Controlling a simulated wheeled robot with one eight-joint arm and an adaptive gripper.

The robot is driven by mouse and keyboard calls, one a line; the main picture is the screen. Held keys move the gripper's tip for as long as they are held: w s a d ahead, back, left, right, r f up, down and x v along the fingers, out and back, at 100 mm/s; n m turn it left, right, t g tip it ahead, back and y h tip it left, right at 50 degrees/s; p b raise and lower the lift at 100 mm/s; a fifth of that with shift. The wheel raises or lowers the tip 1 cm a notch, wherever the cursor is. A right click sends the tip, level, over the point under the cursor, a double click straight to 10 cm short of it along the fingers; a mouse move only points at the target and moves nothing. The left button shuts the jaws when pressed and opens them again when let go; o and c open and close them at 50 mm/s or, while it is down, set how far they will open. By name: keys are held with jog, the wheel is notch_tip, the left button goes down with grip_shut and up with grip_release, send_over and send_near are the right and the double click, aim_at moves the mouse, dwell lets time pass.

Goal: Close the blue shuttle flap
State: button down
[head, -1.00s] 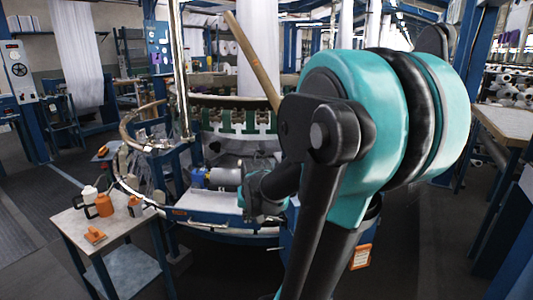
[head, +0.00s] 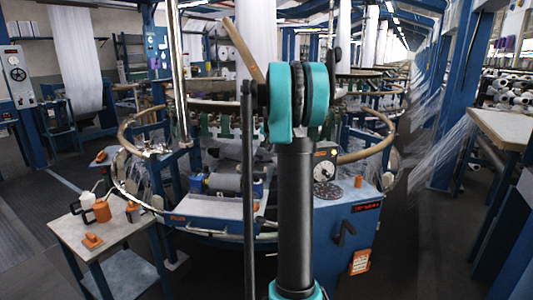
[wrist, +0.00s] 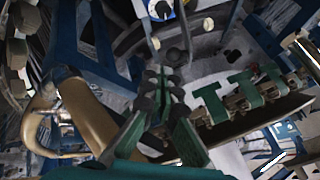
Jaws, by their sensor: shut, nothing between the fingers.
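The blue shuttle (head: 197,181) sits in the circular loom in the head view, with a grey roll (head: 223,182) in it. In front of it a blue-edged panel (head: 205,205) lies out nearly flat, apparently the open flap. My arm's dark links and teal joint hide the right side of this area. My gripper (wrist: 165,78) shows in the wrist view with its green, dark-tipped fingers together and empty. It touches neither shuttle nor flap that I can see. I cannot make out the gripper in the head view, and the flap is not clear in the wrist view.
The loom's curved rail (head: 128,125) and a steel post (head: 180,70) stand around the shuttle. A blue control cabinet (head: 335,235) is right of my arm. A small table (head: 65,220) with orange items is at left. Open floor lies at far left.

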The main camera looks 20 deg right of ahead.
jog(key=x, duration=0.8)
jog(key=shift+w+f, duration=0.25)
jog(key=shift+f, duration=0.1)
jog(key=shift+a, duration=0.1)
